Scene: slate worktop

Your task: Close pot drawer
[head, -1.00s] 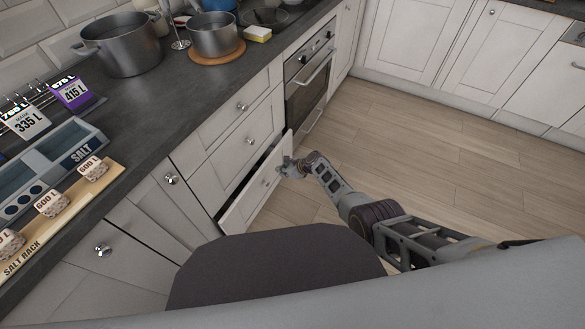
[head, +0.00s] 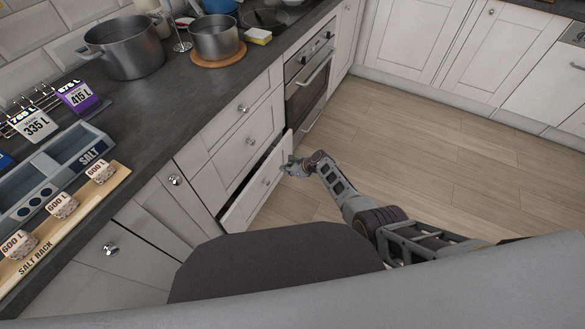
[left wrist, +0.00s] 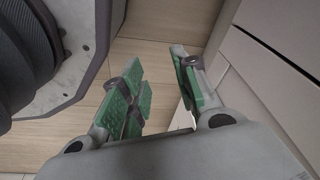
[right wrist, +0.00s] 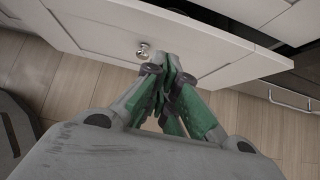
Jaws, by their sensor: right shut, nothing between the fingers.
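The pot drawer (head: 245,205) is the lowest white drawer left of the oven, and it stands partly open with a dark gap above its front. Its front (right wrist: 90,25) and round knob (right wrist: 143,48) also show in the right wrist view. My right gripper (head: 287,167) is shut and empty at the oven-side end of the drawer front. In the right wrist view its fingertips (right wrist: 170,62) are close to the front, right of the knob; contact is unclear. My left gripper (left wrist: 157,65) is open and empty, above the floor beside pale cabinet fronts; it is hidden in the head view.
The oven (head: 308,78) is just beyond the drawer. The worktop (head: 150,105) holds a large pot (head: 125,50), a smaller pot (head: 215,38) and a salt rack (head: 85,210). The wooden floor (head: 420,140) to the right is clear.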

